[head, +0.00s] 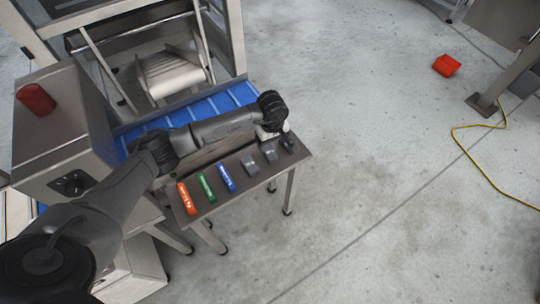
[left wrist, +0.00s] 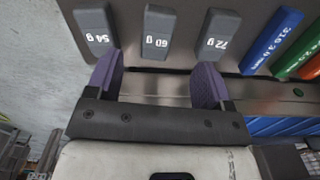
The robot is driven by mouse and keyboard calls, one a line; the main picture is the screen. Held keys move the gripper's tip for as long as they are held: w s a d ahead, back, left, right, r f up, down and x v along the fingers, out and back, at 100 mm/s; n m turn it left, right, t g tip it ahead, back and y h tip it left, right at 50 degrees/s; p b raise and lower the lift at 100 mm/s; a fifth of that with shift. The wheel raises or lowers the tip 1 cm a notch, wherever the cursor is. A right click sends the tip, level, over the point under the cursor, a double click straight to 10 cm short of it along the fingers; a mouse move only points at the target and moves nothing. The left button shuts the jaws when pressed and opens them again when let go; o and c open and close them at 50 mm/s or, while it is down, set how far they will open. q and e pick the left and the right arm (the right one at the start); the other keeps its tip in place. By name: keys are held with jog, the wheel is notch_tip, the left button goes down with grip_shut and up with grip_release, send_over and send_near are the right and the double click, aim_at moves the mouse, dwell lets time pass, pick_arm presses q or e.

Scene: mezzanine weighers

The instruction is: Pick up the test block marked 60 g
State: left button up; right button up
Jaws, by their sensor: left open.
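The test block marked 60 g (left wrist: 157,32) is a grey block between two similar grey blocks, 54 g (left wrist: 97,35) and 72 g (left wrist: 215,35). In the head view the 60 g block (head: 269,153) is the middle of the grey row on the small metal table (head: 222,197). My left gripper (left wrist: 155,80) is open, with purple fingers and nothing between them. The fingertips straddle the line of the 60 g block, just short of its near end. In the head view the left gripper (head: 268,134) is partly hidden by its wrist. My right gripper is out of view.
Blue (head: 227,178), green (head: 206,187) and orange (head: 187,199) marked pieces lie on the same table. A blue conveyor belt (head: 220,101) runs behind it. A metal cabinet (head: 62,125) stands at left.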

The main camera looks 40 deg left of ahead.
aim_at(272, 155)
pick_arm(q)
jog(key=shift+f+b, duration=0.3)
jog(key=shift+f, duration=1.65)
jog(key=shift+d+f+b, duration=0.1)
jog(key=shift+f+b, duration=0.6)
jog(key=shift+f, duration=1.85)
jog(key=c, duration=1)
